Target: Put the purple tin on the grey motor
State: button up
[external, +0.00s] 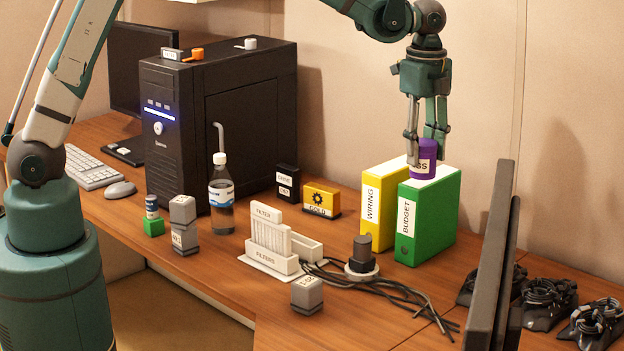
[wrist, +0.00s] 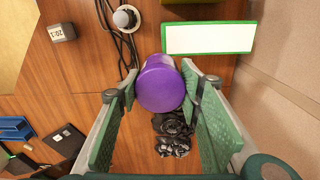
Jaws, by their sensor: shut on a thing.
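The purple tin (external: 424,152) is upright between the fingertips of my gripper (external: 426,147), shut on its sides. In the wrist view the tin (wrist: 160,86) is between both fingers of my gripper (wrist: 158,90). In the external view it overlaps the top of the green binder; whether they touch is unclear. A grey block labelled 20:1 (external: 307,294) stands at the front of the desk and shows in the wrist view (wrist: 62,32). Another grey piece (external: 184,238) at left carries a similar one (external: 182,208). I cannot tell which is the grey motor.
Yellow (external: 385,195) and green (external: 430,215) binders stand beneath and beside my gripper. A dark cylinder on a white round base (external: 361,262) stands among black cables (external: 400,290). A white filter rack (external: 268,258) and water bottle (external: 221,195) are farther left.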

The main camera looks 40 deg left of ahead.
jog(key=s+a+m+p, duration=0.1)
jog(key=s+a+p, duration=0.4)
jog(key=s+a, duration=0.35)
send_over(363, 239)
notch_tip(363, 239, down, 5)
jog(key=shift+r, duration=0.1)
dwell(0.5)
notch_tip(363, 239, down, 6)
dwell(0.5)
jog(key=shift+a+f, duration=0.1)
jog(key=shift+f, duration=0.15)
jog(key=shift+f, duration=1.75)
jog(key=shift+f, duration=0.15)
